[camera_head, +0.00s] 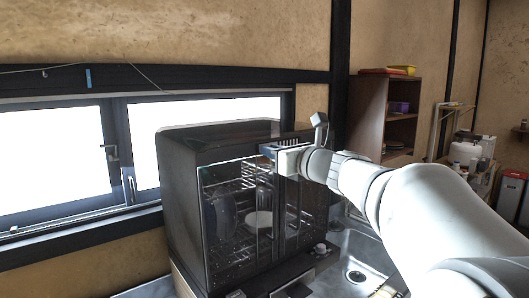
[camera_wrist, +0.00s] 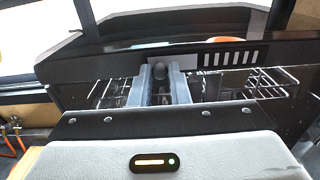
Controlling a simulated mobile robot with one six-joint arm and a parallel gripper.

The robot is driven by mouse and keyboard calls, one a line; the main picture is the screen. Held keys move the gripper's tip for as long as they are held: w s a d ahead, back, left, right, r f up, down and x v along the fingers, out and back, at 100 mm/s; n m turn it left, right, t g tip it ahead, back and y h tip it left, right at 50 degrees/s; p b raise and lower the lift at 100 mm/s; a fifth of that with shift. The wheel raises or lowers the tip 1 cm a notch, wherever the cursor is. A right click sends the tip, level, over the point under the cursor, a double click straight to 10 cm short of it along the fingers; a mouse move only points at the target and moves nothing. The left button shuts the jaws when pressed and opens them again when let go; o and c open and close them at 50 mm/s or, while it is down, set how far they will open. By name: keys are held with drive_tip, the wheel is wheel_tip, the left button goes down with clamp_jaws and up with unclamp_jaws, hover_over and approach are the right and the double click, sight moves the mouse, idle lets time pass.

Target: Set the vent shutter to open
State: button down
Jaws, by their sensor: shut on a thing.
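The vent shutter (camera_wrist: 232,57) is a row of pale slots on the dark top front band of a black glass-fronted dish cabinet (camera_head: 185,200). In the wrist view, a dark rounded knob (camera_wrist: 162,70) stands left of the slots. My gripper (camera_wrist: 161,82) has its two grey fingers closed on either side of this knob. In the head view, my gripper (camera_head: 272,151) is at the cabinet's upper front edge. The fingers and wrist hide the lower part of the knob and part of the band.
Wire racks with dishes (camera_head: 258,222) show behind the cabinet's glass. A metal sink (camera_head: 360,268) lies to its right, below my arm. A window (camera_head: 60,160) is behind on the left. A wooden shelf (camera_head: 368,110) stands at the back right.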

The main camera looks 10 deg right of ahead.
drive_tip(key=shift+a, duration=0.15)
drive_tip(key=c, duration=1.4)
unclamp_jaws()
drive_tip(key=shift+a, duration=0.1)
drive_tip(key=shift+c, duration=0.2)
drive_tip(key=shift+o, duration=0.3)
drive_tip(key=b+v, duration=0.1)
drive_tip(key=v, duration=0.7)
drive_tip(key=shift+w, duration=0.1)
